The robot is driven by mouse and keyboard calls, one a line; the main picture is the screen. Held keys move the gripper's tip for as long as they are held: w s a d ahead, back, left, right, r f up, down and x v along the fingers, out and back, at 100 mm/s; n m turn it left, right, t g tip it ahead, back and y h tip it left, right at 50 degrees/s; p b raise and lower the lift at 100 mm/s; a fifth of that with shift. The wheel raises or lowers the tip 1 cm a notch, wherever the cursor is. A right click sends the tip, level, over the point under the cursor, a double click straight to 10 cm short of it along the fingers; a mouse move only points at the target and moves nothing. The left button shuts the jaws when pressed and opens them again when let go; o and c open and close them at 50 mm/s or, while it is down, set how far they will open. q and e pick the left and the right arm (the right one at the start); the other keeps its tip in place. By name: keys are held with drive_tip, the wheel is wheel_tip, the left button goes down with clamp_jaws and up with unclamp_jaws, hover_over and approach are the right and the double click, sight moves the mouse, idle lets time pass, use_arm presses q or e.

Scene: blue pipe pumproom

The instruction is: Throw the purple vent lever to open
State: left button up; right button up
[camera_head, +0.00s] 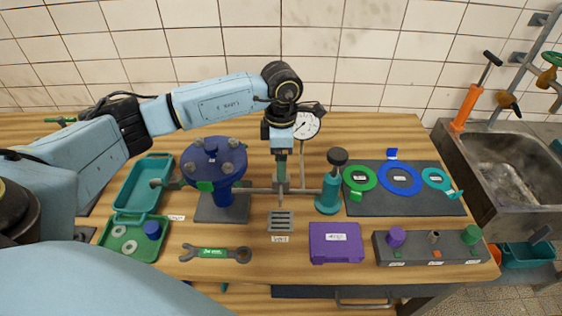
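My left gripper (282,168) points down over the middle of the bench, at the horizontal pipe between the blue flanged pump (228,200) and the teal valve (329,198) with a black knob. Its fingers are small and dark here, and I cannot tell if they are apart or what they touch. No purple lever is plainly visible; the gripper may hide it. The purple things I see are a labelled purple box (336,243) and a purple knob (396,236) on the grey block. My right gripper is out of view.
A gauge (306,126) stands just behind the gripper. A slotted grey plate (281,222) and a green-handled wrench (214,253) lie in front. Teal (143,172) and green (119,245) trays are left. Coloured rings lie on a dark mat (375,207); a sink (514,165) is far right.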

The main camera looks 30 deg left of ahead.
use_arm(q)
wheel_tip(320, 180, up, 11)
drive_tip(key=shift+b, duration=0.45)
drive_tip(key=shift+f, duration=0.1)
